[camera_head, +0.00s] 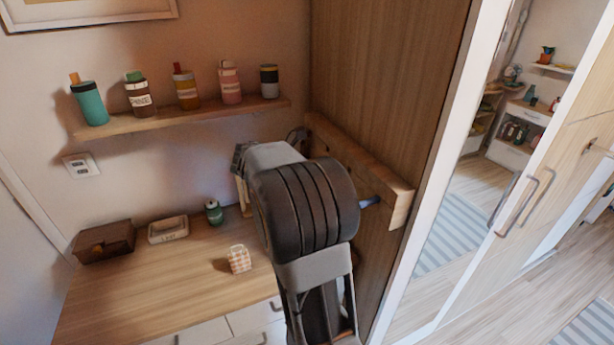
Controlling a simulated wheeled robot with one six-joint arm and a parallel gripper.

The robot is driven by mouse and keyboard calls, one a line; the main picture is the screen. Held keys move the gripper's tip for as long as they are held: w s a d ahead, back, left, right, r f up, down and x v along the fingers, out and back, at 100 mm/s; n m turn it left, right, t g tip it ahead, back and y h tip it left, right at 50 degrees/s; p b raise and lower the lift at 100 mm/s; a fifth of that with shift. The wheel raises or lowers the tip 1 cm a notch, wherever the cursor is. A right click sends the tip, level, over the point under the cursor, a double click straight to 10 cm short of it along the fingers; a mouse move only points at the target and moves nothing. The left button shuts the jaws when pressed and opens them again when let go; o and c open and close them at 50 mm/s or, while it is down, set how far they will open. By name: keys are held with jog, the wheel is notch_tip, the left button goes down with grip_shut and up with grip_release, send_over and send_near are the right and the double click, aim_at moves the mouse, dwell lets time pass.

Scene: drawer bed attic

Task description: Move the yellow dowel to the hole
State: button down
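I cannot make out a yellow dowel in the head view. A wooden rail (396,196) is fixed along the side of the tall wood panel, and a blue peg (370,201) sticks out near its right end. My arm covers much of the rail's front, so I cannot make out an empty hole. The far end of my arm is in front of the rail's left part and above the desk. A dark part shows at its left edge, but the fingers are hidden behind my own arm links, and whether they hold anything does not show.
A shelf (196,115) with several bottles hangs on the wall. The desk (165,285) bears a brown box (104,243), a light tray (168,230), a green jar (214,212) and a small checkered basket (239,259). A mirrored door stands right, with open floor beyond.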

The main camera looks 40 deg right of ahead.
jog(key=shift+s+d, duration=0.15)
jog(key=shift+d, duration=0.2)
jog(key=shift+p, duration=1.15)
dwell(1.7)
jog(key=shift+s+d+p, duration=0.2)
jog(key=shift+s+d, duration=0.15)
jog(key=shift+d, duration=0.5)
jog(key=shift+s+d+p, duration=0.15)
jog(key=shift+s+d, duration=0.2)
jog(key=shift+d, duration=0.55)
jog(key=shift+s+d+p, duration=0.2)
jog(key=shift+s+d, duration=0.15)
jog(key=shift+d, duration=0.5)
jog(key=c, duration=1)
grip_release()
jog(key=shift+a, duration=0.1)
jog(key=b+v, duration=0.2)
jog(key=v, duration=1.1)
jog(key=shift+a, duration=0.35)
jog(key=shift+w+r, duration=0.15)
